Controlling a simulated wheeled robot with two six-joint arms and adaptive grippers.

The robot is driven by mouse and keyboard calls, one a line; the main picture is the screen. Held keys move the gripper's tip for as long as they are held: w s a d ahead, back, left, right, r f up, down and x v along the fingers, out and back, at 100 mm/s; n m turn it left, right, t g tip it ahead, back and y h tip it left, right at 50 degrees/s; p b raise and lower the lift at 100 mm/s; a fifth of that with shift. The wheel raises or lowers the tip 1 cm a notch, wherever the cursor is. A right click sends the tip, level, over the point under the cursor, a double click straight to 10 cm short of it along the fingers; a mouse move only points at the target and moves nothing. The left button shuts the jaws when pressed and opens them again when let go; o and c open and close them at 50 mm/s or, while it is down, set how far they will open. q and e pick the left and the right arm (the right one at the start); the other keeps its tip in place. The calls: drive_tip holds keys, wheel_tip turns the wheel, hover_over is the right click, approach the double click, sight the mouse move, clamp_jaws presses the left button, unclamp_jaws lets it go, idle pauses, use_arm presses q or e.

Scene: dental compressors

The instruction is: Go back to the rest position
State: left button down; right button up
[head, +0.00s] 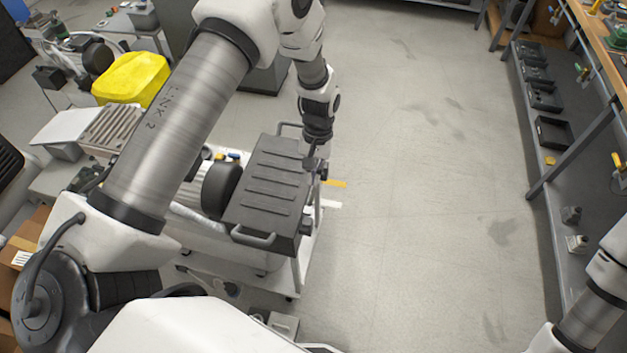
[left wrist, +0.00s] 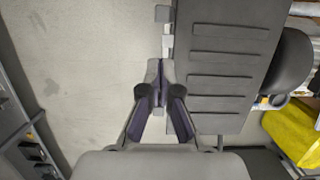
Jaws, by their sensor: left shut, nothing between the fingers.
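My left gripper (head: 316,160) hangs beside the far right edge of a dark ribbed compressor cover (head: 268,190) in the head view. In the left wrist view my left gripper (left wrist: 160,75) has its fingers together with nothing between them, next to the edge of the ribbed cover (left wrist: 222,60). I cannot tell whether it touches the cover. Of my right arm only a link shows at the lower right of the head view; its gripper is out of view.
The compressor stands on a white cart (head: 300,265). A workbench with a lower shelf holding black trays (head: 553,132) runs along the right. The grey floor (head: 430,200) between cart and bench is clear.

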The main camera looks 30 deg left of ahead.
use_arm(q)
drive_tip(key=shift+f, duration=0.1)
idle(0.3)
drive_tip(key=s+f+m+t+b, duration=0.1)
drive_tip(key=s+f, duration=0.3)
drive_tip(key=s, duration=0.4)
drive_tip(key=s+f+t+b, duration=0.1)
drive_tip(key=s+f, duration=0.3)
drive_tip(key=s, duration=0.4)
drive_tip(key=s+f+m+b, duration=0.1)
drive_tip(key=s+f+b, duration=0.2)
drive_tip(key=s+f, duration=0.2)
drive_tip(key=s, duration=0.3)
drive_tip(key=shift+s+m+t+y+b, duration=0.3)
drive_tip(key=shift+t+y+b, duration=0.05)
drive_tip(key=shift+t+y, duration=0.05)
drive_tip(key=shift+f, duration=0.1)
